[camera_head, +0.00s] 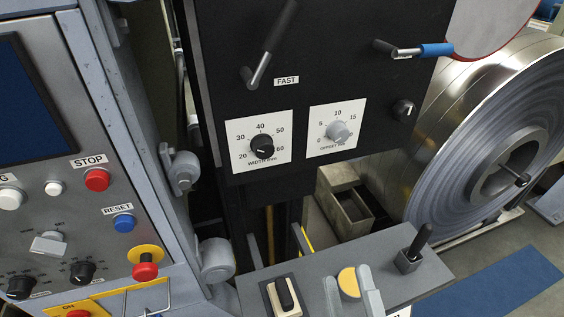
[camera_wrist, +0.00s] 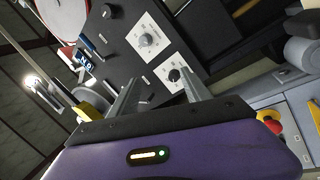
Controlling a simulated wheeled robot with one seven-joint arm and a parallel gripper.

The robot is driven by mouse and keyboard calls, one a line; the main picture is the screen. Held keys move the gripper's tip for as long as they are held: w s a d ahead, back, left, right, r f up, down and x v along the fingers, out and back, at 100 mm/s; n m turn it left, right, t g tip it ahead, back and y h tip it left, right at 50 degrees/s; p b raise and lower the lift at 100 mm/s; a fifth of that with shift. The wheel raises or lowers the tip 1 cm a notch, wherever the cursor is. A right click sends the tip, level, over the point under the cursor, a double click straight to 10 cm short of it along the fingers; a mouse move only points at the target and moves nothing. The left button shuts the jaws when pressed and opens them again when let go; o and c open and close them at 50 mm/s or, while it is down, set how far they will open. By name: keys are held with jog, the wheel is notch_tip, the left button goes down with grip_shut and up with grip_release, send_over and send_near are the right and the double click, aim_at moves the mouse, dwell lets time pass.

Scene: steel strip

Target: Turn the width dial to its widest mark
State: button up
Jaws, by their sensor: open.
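The width dial (camera_head: 262,146) is a round black knob on a white plate marked 20 to 60, low on a dark panel. A pale mark shows on its lower right side, towards 60, but the exact reading is too small to tell. In the wrist view the dial (camera_wrist: 174,75) appears between my fingertips, closer to the right one. My gripper (camera_wrist: 158,78) is open and empty, apart from the dial, with a purple body. It does not show in the head view.
The grey offset dial (camera_head: 337,131) sits right of the width dial. A lever marked FAST (camera_head: 268,55) is above, and a blue-handled lever (camera_head: 425,50) at upper right. A grey control cabinet (camera_head: 125,170) stands left. A ledge with switches (camera_head: 320,285) juts out below.

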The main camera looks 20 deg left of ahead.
aim_at(265, 156)
jog(key=shift+w+a+r+n+g+y+p, duration=0.25)
jog(key=shift+w+a+r+n+y, duration=0.85)
jog(key=shift+w+a+n, duration=2.5)
jog(key=shift+w+a+r+n+g+y+p, duration=0.1)
jog(key=shift+w+a+r+n+y+p, duration=0.2)
jog(key=shift+w+a+r+n, duration=3.35)
jog(key=shift+w+a+f+n+g+y+p, duration=0.15)
jog(key=shift+w+a+f+n+y+p, duration=0.95)
jog(key=shift+n, duration=4.75)
jog(key=shift+s+a+r+h+b, duration=0.2)
jog(key=shift+a+r+b, duration=0.1)
jog(key=shift+r+b, duration=0.1)
jog(key=shift+s+a+r+h+b, duration=0.1)
jog(key=shift+a+r+h+b, duration=0.15)
jog(key=shift+r+b, duration=0.15)
jog(key=shift+f, duration=0.1)
grip_shut()
